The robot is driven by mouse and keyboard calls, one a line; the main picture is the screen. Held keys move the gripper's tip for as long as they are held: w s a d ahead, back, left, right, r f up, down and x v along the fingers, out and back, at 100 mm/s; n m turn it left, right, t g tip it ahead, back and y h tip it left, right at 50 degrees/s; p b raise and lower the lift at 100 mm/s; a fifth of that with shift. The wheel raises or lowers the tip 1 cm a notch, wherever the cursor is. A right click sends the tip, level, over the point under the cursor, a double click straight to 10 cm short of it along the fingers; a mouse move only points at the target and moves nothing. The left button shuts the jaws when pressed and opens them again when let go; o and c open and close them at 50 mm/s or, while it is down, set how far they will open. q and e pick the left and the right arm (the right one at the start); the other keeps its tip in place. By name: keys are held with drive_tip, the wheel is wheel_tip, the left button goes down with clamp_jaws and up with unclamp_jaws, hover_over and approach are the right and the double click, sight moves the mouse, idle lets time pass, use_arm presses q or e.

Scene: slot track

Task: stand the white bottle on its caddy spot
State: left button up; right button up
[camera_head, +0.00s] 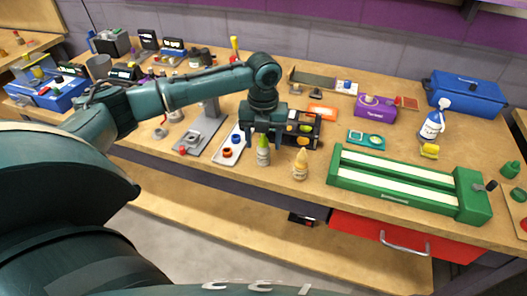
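A whitish bottle with a green tip (263,156) stands upright near the table's front edge. My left gripper (263,142) points down over it, its fingers apart on either side of the bottle's upper part; I cannot tell whether they touch it. A cream bottle with a yellowish top (300,166) stands upright just to the right. The black caddy (318,131) is behind them, partly hidden by my gripper, with yellow and orange items in it. Which caddy spot is free is too small to tell. My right gripper is out of view.
A white tray (221,158) with small coloured pieces lies left of my gripper. The green slot track (400,196) is at the right front. A white and blue spray bottle (433,127), purple box (375,105) and blue toolbox (468,96) are farther back.

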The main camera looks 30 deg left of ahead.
use_arm(q)
drive_tip(key=c, duration=1.1)
